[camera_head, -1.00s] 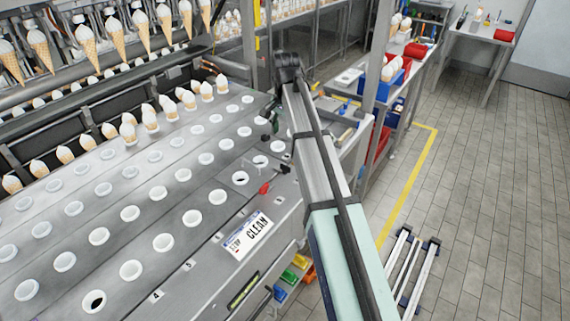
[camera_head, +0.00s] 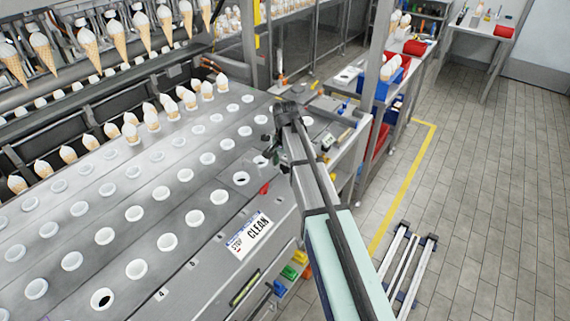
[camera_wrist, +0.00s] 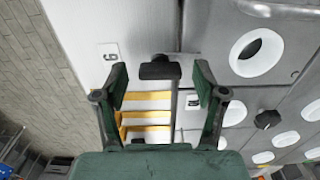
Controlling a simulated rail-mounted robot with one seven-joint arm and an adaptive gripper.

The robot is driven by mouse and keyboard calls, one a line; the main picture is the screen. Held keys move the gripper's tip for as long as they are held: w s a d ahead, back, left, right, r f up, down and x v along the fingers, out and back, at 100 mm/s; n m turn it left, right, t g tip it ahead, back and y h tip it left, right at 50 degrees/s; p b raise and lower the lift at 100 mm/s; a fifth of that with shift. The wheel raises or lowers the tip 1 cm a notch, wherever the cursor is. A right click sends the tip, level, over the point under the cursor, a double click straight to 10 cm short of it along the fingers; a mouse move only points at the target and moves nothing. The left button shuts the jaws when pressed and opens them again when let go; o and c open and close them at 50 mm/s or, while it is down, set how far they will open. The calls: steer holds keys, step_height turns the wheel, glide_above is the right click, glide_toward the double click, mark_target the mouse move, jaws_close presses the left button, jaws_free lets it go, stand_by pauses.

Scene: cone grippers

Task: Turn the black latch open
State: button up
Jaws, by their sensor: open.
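A black latch (camera_wrist: 160,68) with a block-shaped top shows in the wrist view against the metal machine panel (camera_wrist: 135,25). It lies between my gripper's two spread fingers, with gaps on both sides. My gripper (camera_wrist: 160,80) has green fingers and is open and empty. In the head view my gripper (camera_head: 270,148) is small and dark beside the machine's right end, and I cannot make out the latch there. A second black knob (camera_wrist: 267,118) sits to the right in the wrist view, outside the fingers.
The machine top (camera_head: 130,190) has rows of white-rimmed holes, with cones (camera_head: 150,112) at the back. A red handle (camera_head: 264,187) and a CLEAN label (camera_head: 250,234) are near its front edge. Coloured bins (camera_head: 290,271) sit below. A bench (camera_head: 345,130) stands to the right.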

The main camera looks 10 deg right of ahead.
steer(key=c, duration=1.1)
steer(key=shift+c, duration=0.2)
